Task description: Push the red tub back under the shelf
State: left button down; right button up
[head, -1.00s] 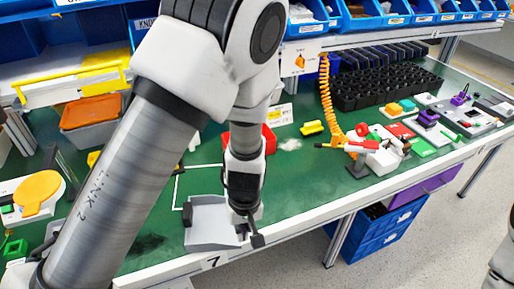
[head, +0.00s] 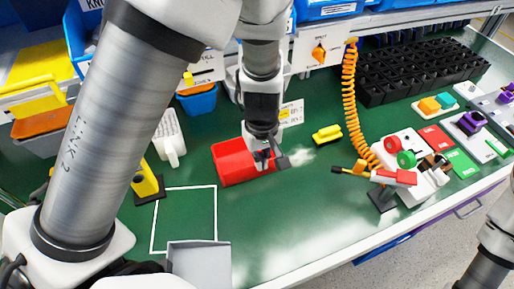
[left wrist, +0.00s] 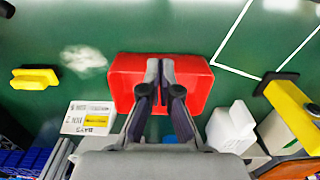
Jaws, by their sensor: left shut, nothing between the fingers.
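The red tub (head: 230,163) sits on the green bench top, behind and right of a white outlined square (head: 186,217). It also shows in the left wrist view (left wrist: 195,88). My left gripper (head: 268,158) is shut and empty, at the right part of the tub in the head view. In the left wrist view its fingertips (left wrist: 163,68) lie together over the tub's interior; I cannot tell whether they touch it. The arm and fingers hide part of the tub. The shelf (head: 300,52) runs along the back. My right gripper is out of view.
A yellow block (head: 327,134) and a small card (head: 291,113) lie right of the tub. A white holder (head: 170,138) and a blue bin (head: 198,100) stand to its left and behind. A grey tray (head: 200,262) is at the front. An orange coiled hose (head: 350,95) hangs right.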

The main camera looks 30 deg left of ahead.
pick_arm(q)
jog(key=f, duration=0.3)
jog(key=f+b, duration=0.1)
jog(key=f, duration=0.2)
jog(key=s+f+b, duration=0.1)
jog(key=f, duration=0.2)
jog(key=shift+d, duration=0.15)
jog(key=w+a+p, duration=0.1)
jog(key=p, duration=0.2)
jog(key=shift+w+a+r, duration=0.15)
jog(key=shift+w+a, duration=0.25)
jog(key=shift+w+a+p, duration=0.25)
jog(key=shift+a+p, duration=0.25)
jog(key=shift+p, duration=0.05)
jog(key=shift+w+f, duration=0.2)
jog(key=shift+f, duration=0.1)
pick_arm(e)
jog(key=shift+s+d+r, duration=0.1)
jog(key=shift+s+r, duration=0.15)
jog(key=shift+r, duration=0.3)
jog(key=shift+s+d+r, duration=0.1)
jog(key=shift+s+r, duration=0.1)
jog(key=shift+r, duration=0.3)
